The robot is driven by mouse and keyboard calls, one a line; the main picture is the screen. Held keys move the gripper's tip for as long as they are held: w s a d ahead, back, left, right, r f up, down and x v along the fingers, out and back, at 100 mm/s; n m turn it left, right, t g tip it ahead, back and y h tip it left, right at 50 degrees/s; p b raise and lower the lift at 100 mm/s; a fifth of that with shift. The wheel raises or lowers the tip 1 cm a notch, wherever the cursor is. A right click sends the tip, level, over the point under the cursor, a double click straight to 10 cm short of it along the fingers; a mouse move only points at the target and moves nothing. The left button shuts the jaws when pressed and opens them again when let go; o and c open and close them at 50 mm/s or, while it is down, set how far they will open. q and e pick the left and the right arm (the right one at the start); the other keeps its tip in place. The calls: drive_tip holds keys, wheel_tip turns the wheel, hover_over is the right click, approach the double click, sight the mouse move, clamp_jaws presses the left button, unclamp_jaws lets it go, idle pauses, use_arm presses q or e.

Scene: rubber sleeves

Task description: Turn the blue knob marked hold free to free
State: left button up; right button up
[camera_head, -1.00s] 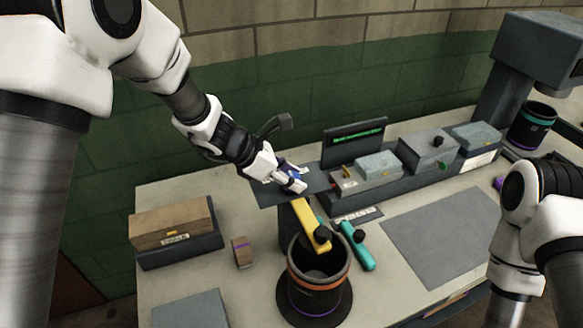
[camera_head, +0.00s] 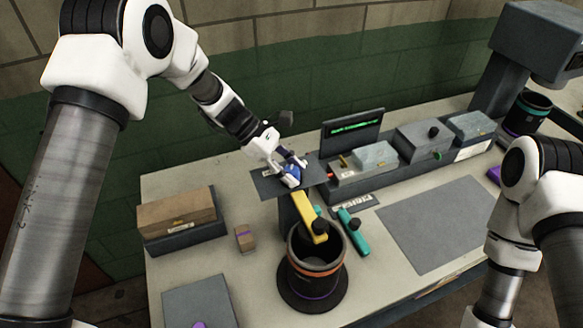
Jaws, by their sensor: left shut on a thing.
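The blue knob (camera_head: 293,171) sits on a dark grey plate (camera_head: 268,187) near the back of the bench. My left gripper (camera_head: 291,172) reaches it from the upper left and is shut on it, with pale fingers on either side. The fingers cover part of the knob, and its marking is too small to read. My right arm shows at the right edge, but its gripper is out of view.
A yellow arm (camera_head: 309,214) extends over a dark cylinder (camera_head: 316,262) in front of the plate. A teal tool (camera_head: 353,233) lies beside it. A wooden box (camera_head: 176,214) stands left, a small block (camera_head: 244,238) nearer. A grey mat (camera_head: 437,222) is bare at right.

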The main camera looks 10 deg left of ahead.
use_arm(q)
drive_tip(key=shift+s+f, duration=0.1)
drive_tip(key=shift+f, duration=0.05)
drive_tip(key=o, duration=1.1)
drive_tip(key=shift+o, duration=0.2)
drive_tip(key=v, duration=1.2)
